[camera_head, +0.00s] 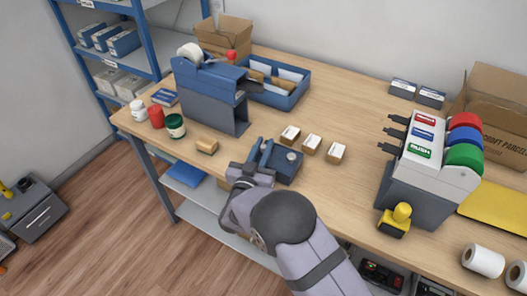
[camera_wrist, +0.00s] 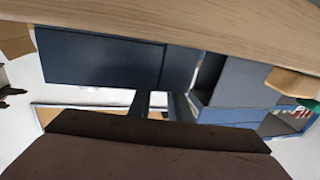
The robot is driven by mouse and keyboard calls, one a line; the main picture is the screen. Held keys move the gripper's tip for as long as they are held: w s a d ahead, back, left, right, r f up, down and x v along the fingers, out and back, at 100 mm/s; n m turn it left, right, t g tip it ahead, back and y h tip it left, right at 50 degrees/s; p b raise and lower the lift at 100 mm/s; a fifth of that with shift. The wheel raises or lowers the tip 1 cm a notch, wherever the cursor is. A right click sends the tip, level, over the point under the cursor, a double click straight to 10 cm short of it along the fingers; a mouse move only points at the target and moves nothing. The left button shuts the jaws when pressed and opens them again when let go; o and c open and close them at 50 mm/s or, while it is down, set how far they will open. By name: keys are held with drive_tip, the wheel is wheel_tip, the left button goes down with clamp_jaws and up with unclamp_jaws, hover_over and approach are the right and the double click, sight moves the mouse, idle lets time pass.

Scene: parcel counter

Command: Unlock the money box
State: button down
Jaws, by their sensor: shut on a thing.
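The dark blue money box (camera_head: 287,166) stands near the front edge of the counter, with a round grey dial on top. In the wrist view the box (camera_wrist: 100,62) shows upside down as a large dark face, filling the upper left. My gripper (camera_head: 263,153) is at the left side of the box, close against it in the picture. In the wrist view my gripper's fingers (camera_wrist: 157,105) overlap the box's edge. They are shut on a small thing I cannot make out. I cannot tell whether the fingers touch the box.
Several small cartons (camera_head: 311,144) stand just right of the box. A grey-blue tape dispenser (camera_head: 212,95) and a small wooden block (camera_head: 207,146) are to the left. Bare counter lies behind the cartons.

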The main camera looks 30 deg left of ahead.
drive_tip(key=m+h+b, duration=0.2)
drive_tip(key=h+b, duration=0.1)
drive_tip(key=h, duration=0.1)
drive_tip(key=m+h+b, duration=0.3)
drive_tip(key=h+b, duration=0.1)
drive_tip(key=shift+f, duration=0.15)
drive_tip(key=shift+m+h+b, duration=0.3)
drive_tip(key=shift+b, duration=0.05)
drive_tip(key=shift+r+m+g+h+b, duration=0.2)
drive_tip(key=shift+m+g+h+b, duration=0.15)
drive_tip(key=shift+h+b, duration=0.25)
drive_tip(key=c, duration=1.6)
unclamp_jaws()
drive_tip(key=shift+c, duration=0.2)
drive_tip(key=shift+b+v, duration=0.85)
drive_tip(key=shift+v, duration=2.8)
